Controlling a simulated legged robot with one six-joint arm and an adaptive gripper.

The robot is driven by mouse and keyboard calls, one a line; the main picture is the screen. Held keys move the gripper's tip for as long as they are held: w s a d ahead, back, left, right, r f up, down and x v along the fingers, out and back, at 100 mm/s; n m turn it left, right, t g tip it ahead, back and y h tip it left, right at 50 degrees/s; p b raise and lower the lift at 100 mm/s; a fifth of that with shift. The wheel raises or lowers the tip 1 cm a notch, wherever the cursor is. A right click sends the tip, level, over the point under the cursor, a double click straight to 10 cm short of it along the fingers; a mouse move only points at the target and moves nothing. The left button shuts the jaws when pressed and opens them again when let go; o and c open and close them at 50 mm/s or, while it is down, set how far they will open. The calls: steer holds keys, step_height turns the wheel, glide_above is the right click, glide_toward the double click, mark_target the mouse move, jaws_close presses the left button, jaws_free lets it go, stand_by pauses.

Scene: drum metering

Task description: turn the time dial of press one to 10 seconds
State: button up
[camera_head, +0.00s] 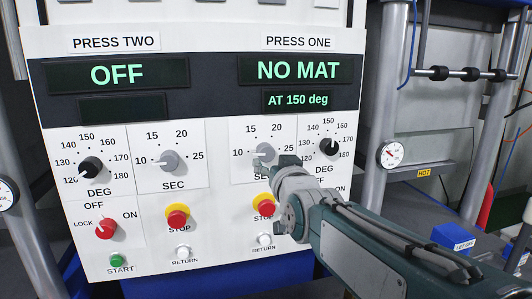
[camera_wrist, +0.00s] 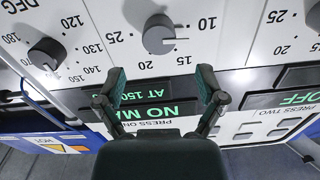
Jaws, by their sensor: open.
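The grey time dial of press one (camera_head: 268,152) is on the panel under the PRESS ONE label, above SEC, partly behind my gripper in the head view. In the wrist view the dial (camera_wrist: 157,33) appears upside down, with marks 10, 15, 20 and 25 around it. Its pale pointer line points toward the 10 side, seemingly a little toward 15; the exact setting is hard to tell. My gripper (camera_wrist: 161,82) is open and empty, its two fingers wide apart in front of the panel, with the dial just beyond their tips. It also shows in the head view (camera_head: 284,160).
The dark DEG dial of press one (camera_head: 329,147) sits close right. The red STOP button (camera_head: 264,206) and white RETURN button (camera_head: 264,239) lie below. Press two's time dial (camera_head: 169,160) is at left. The press one display (camera_head: 295,70) reads NO MAT.

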mark_target(267, 154)
steer(key=x, duration=0.7)
steer(key=shift+w, duration=0.1)
steer(key=shift+c, duration=0.3)
steer(key=c, duration=1.1)
